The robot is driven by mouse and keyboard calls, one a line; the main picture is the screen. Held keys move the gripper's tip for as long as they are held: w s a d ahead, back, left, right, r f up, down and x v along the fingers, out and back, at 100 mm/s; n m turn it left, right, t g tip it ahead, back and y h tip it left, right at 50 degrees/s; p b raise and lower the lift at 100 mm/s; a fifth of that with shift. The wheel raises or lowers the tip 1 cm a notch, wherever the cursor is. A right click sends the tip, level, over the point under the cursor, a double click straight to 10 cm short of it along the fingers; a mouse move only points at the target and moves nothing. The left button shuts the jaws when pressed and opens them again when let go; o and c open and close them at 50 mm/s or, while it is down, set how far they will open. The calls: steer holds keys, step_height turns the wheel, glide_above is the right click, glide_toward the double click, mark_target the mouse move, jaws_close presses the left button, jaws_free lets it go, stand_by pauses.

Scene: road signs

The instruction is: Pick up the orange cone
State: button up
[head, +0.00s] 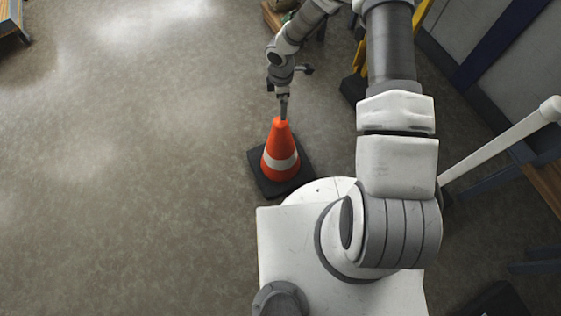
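The orange cone (280,141) with a white band and a square black base stands upright on the floor, just in front of my white base. My gripper (284,114) points down at the cone's top. Its fingertips are at or right over the tip, and I cannot tell whether they touch it. The fingers are small and seen edge-on, so their opening is not clear.
Another orange object (271,16) is partly hidden behind my arm at the top. A yellow frame (421,14) and a grey wall panel (461,36) stand at right. A wooden piece (10,15) is at top left. The floor (120,170) at left is clear.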

mark_target(280, 127)
step_height(280, 127, down, 11)
steer(key=b, duration=0.3)
steer(key=shift+s+a+f+b, duration=0.1)
steer(key=shift+f+b, duration=1)
steer(key=shift+f, duration=1.6)
steer(key=shift+r, duration=0.1)
jaws_close()
